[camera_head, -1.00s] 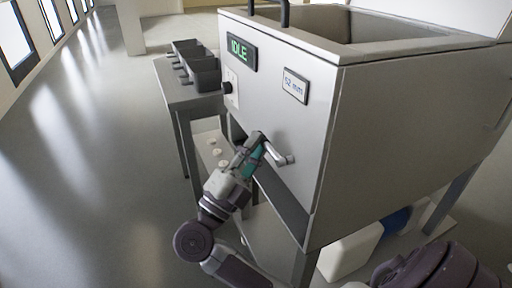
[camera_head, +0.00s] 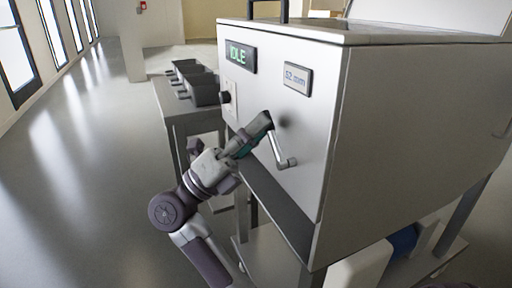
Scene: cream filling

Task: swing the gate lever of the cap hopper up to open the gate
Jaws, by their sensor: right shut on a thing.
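The gate itself is not clearly visible. My left gripper is not in view.
A green IDLE display (camera_head: 241,57), a size label (camera_head: 297,78) and a dark knob (camera_head: 224,97) are on the hopper front. Several dark bins (camera_head: 203,88) stand on a side table (camera_head: 180,107) behind. A dark ledge (camera_head: 275,205) runs below the lever. The floor at left is clear.

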